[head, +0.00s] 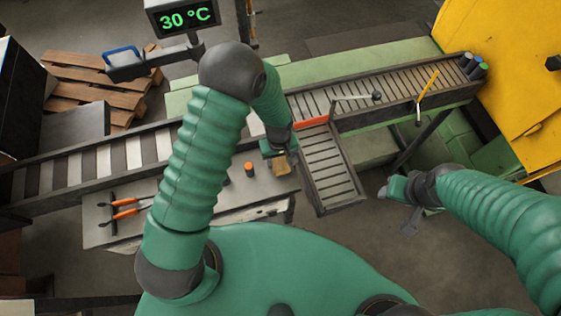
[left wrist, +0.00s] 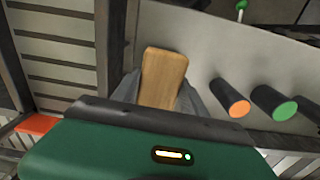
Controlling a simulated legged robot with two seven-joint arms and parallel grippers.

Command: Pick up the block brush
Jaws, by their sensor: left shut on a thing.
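The block brush shows as a light wooden block (left wrist: 164,74) in the left wrist view, between the grey fingers of my left gripper (left wrist: 162,92). Those fingers are shut on it. In the head view the brush (head: 283,184) shows below my left gripper (head: 279,168), at the right end of a pale table. Its bristles are hidden, and I cannot tell whether it is clear of the table top. My right gripper (head: 396,208) is empty and away from the table at the right, with its two grey fingers apart.
The table (head: 112,232) also holds orange-handled tongs (head: 126,208) and small cylinders with orange (head: 249,168) and green ends. A roller conveyor (head: 385,90) runs behind it, with a side chute (head: 329,170). A yellow machine (head: 515,75) stands at the right.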

